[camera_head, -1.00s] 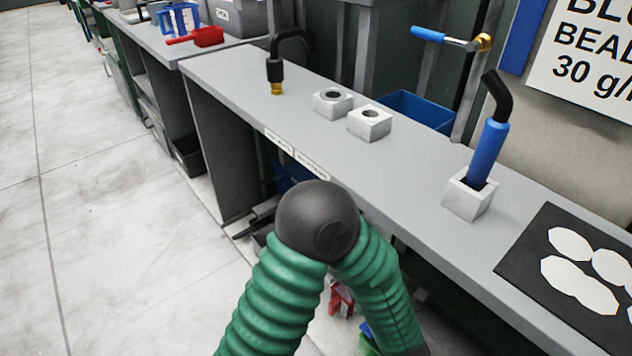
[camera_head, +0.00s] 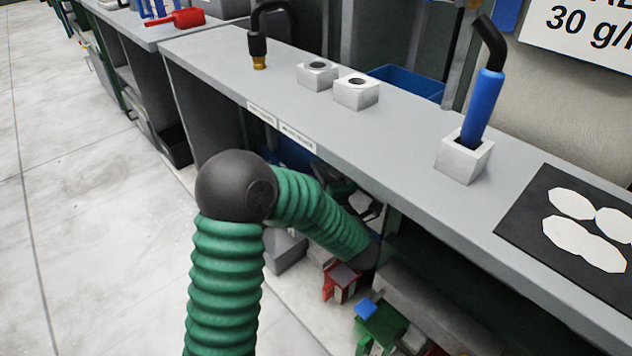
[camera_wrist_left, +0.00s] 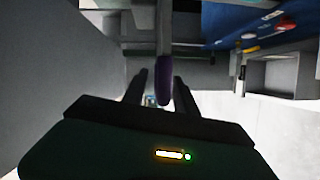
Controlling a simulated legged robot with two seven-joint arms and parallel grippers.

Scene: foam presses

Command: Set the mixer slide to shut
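A grey bar with a purple tip (camera_wrist_left: 163,85) hangs in the left wrist view, in line with the gap between the fingers. It may be the handle of the mixer slide; no label shows. My left gripper (camera_wrist_left: 160,95) is open, one dark finger on each side of the purple tip. I cannot tell whether the tip is between the fingers or beyond them. In the head view my green left arm reaches under the bench and its gripper is hidden there. My right gripper is not in view.
The grey bench (camera_head: 420,140) holds two white blocks with holes (camera_head: 356,92), a blue-handled tool in a white block (camera_head: 465,159) and a black mat with white discs (camera_head: 575,225). Red and green items (camera_head: 380,325) lie below. A blue panel (camera_wrist_left: 240,25) with buttons shows in the wrist view.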

